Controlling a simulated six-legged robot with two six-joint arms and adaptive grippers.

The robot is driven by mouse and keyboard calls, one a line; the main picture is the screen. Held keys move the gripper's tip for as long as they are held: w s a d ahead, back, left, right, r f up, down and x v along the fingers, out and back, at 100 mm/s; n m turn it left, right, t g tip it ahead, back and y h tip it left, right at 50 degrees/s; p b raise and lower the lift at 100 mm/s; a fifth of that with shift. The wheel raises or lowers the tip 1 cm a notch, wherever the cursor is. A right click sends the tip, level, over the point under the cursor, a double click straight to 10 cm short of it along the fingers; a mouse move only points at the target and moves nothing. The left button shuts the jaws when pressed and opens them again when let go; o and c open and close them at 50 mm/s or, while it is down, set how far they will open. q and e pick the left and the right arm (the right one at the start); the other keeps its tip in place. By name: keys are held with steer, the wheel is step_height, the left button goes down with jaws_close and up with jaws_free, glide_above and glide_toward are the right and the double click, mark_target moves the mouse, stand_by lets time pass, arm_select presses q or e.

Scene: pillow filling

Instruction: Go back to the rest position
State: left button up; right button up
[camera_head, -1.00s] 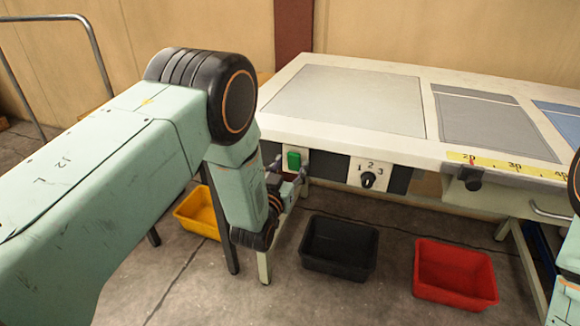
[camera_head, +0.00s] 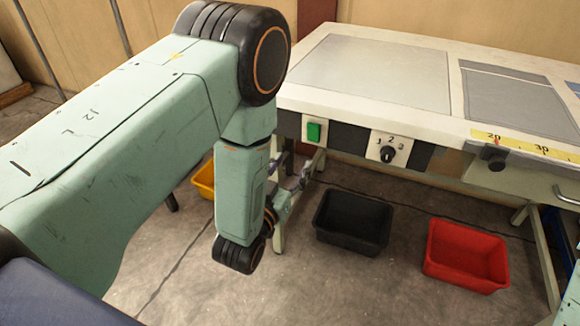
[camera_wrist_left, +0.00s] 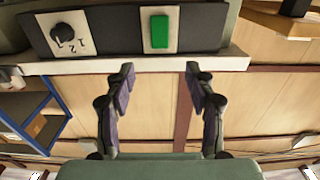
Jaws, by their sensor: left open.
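My left gripper (camera_head: 287,175) is open and partly hidden behind its own wrist. It hangs just below the front of the workbench (camera_head: 300,94), under the green button (camera_head: 314,131). In the left wrist view, both fingers of the gripper (camera_wrist_left: 160,78) stand apart with nothing between them. There the green button (camera_wrist_left: 159,32) shows upside down beyond the gap, with the fingertips apart from it. The rotary knob (camera_head: 387,155), marked 1 to 3, sits to the right of the button. My right gripper is outside both views.
A yellow bin (camera_head: 203,180) is partly hidden behind my left arm. A yellow scale with a slider (camera_head: 494,158) lies along the bench edge. Open floor lies in front.

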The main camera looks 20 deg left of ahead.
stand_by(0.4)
arm_select(q)
steer(key=s+a+f+g, duration=0.2)
steer(key=s+f+g, duration=0.8)
steer(key=s+f, duration=0.45)
steer(key=s+f+g, duration=0.2)
steer(key=s+g, duration=0.2)
steer(key=s, duration=0.6)
steer(key=s+a+f+g, duration=0.1)
steer(key=s+g, duration=0.3)
steer(key=s, duration=0.6)
steer(key=shift+s+a+f+n, duration=0.15)
steer(key=shift+s+f+n, duration=0.25)
steer(key=shift+f, duration=0.4)
